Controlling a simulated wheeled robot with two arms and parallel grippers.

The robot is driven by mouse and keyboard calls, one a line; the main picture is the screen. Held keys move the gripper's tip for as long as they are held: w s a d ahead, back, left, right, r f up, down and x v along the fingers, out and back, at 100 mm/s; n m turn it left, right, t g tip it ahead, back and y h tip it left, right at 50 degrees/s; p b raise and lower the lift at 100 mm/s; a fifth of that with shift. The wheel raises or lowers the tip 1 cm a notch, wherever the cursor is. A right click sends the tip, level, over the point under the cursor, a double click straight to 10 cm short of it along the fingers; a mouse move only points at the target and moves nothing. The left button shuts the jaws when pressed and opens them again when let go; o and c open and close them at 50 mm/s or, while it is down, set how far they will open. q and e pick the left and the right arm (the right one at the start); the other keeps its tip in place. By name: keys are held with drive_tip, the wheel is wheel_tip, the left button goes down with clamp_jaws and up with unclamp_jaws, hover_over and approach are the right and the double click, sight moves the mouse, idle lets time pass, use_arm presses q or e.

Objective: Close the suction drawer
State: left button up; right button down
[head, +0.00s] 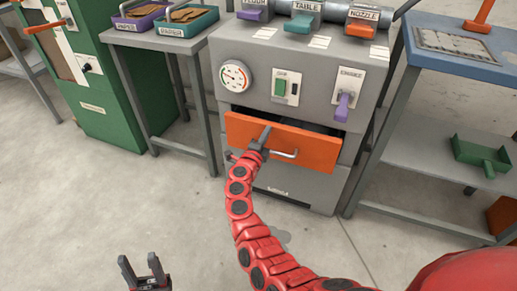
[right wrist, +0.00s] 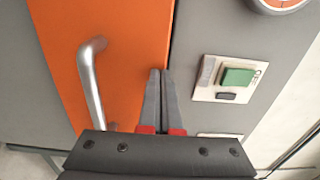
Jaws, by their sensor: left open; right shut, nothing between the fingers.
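The orange suction drawer (head: 312,149) sticks out of the grey machine, with a dark gap behind its top edge. Its metal bar handle (head: 286,154) also shows in the right wrist view (right wrist: 90,75), at left on the orange front (right wrist: 135,40). My right gripper (head: 266,131) is at the drawer front, left of the handle in the head view; its fingers (right wrist: 160,72) are shut and empty, near the front's edge in the wrist view. I cannot tell if they touch it. My left gripper (head: 141,262) is open and empty, low over the floor.
Above the drawer are a gauge (head: 235,76), a green button (head: 280,87) and a purple lever (head: 343,105). A side table with trays (head: 186,24) stands at left. A blue-topped bench (head: 460,70) stands at right, with a green scoop (head: 482,155) below. The floor in front is clear.

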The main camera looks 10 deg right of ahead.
sight(272, 123)
drive_tip(key=b+x, duration=0.1)
drive_tip(key=x, duration=0.3)
drive_tip(key=shift+w+d, duration=0.1)
drive_tip(key=shift+w, duration=0.05)
drive_tip(key=shift+w+d+r, duration=0.1)
drive_tip(key=shift+d+r, duration=0.1)
drive_tip(key=shift+r, duration=0.1)
